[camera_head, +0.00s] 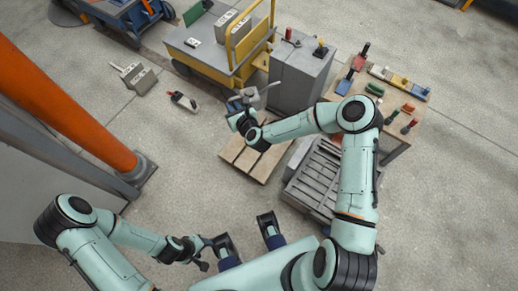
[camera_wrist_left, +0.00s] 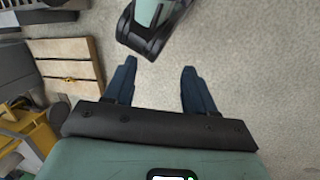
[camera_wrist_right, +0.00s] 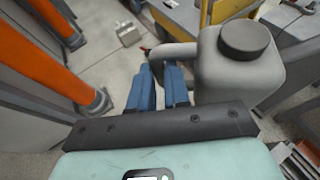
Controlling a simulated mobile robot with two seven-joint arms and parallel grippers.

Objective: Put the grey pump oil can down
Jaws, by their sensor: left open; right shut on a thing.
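The grey pump oil can (camera_head: 245,98) is held up near the middle of the head view, beside the yellow-framed cart. In the right wrist view the can (camera_wrist_right: 228,78) shows its dark round cap and a handle. My right gripper (camera_head: 237,115) is shut on the can; in the right wrist view its blue fingers (camera_wrist_right: 160,85) meet at the handle side. The can's underside is hidden. My left gripper (camera_head: 206,242) is low, near my base, apart from the can. In the left wrist view its blue fingers (camera_wrist_left: 158,80) are spread and empty.
A wooden pallet (camera_head: 236,154) lies on the floor below my right forearm. A grey cabinet (camera_head: 298,80), a yellow-framed cart (camera_head: 210,50) and a wooden table (camera_head: 388,135) with tools stand beyond. A slatted grey crate (camera_head: 318,178) is right of the pallet.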

